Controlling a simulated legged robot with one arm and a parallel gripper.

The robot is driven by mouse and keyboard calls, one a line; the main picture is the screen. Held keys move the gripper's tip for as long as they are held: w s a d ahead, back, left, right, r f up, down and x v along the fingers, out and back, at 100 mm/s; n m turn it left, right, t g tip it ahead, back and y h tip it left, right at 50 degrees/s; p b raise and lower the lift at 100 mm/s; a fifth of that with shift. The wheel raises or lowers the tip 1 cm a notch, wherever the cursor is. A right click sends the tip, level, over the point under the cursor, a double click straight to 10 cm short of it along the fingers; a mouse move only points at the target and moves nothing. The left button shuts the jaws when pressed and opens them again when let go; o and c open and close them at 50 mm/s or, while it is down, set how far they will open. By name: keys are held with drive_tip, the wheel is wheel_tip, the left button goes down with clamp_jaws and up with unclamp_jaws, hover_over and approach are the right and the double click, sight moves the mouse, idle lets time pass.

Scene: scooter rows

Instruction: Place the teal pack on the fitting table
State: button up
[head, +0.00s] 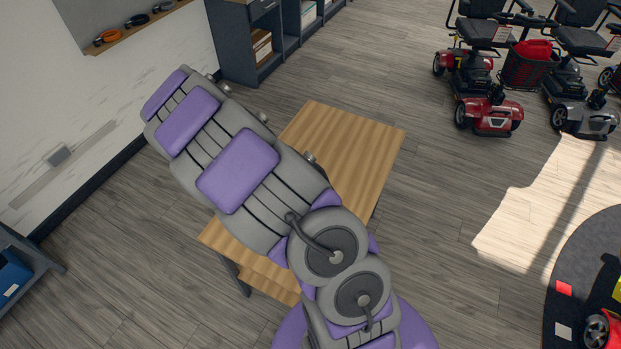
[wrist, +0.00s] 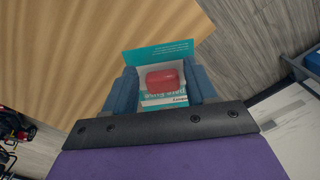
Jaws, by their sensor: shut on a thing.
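The teal pack (wrist: 158,54) shows in the wrist view as a teal and white printed packet with a red piece (wrist: 165,78) on its front. My gripper (wrist: 164,88) has its two blue fingers on either side of the pack and is shut on it. The fitting table (head: 345,150) is a ribbed wooden top in the head view, partly covered by my arm. In the wrist view the tabletop (wrist: 75,55) lies behind and left of the pack, by its edge. I cannot tell whether they touch. The gripper and pack are hidden in the head view.
Red mobility scooters (head: 485,100) stand at the upper right. A dark shelf unit (head: 240,45) stands at the top against the wall, and a blue bin (head: 10,275) is at the lower left. Wooden floor (head: 440,190) right of the table is clear.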

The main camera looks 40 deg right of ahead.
drive_tip(key=s+a+f+m, duration=0.2)
drive_tip(key=a+f+m, duration=0.35)
drive_tip(key=f, duration=0.35)
drive_tip(key=s+a+f+m, duration=0.2)
drive_tip(key=a+f+m, duration=0.3)
drive_tip(key=a+f, duration=0.3)
drive_tip(key=w+d, duration=0.1)
drive_tip(key=d, duration=0.4)
drive_tip(key=w+d+f+b, duration=0.1)
drive_tip(key=d, duration=0.5)
drive_tip(key=w+d+f+b, duration=0.1)
drive_tip(key=d, duration=0.5)
drive_tip(key=shift+f, duration=0.1)
drive_tip(key=shift+f+b, duration=0.55)
drive_tip(key=shift+f, duration=1.15)
drive_tip(key=shift+f, duration=0.15)
drive_tip(key=o, duration=1.1)
drive_tip(key=shift+c, duration=0.2)
drive_tip(key=shift+r, duration=0.2)
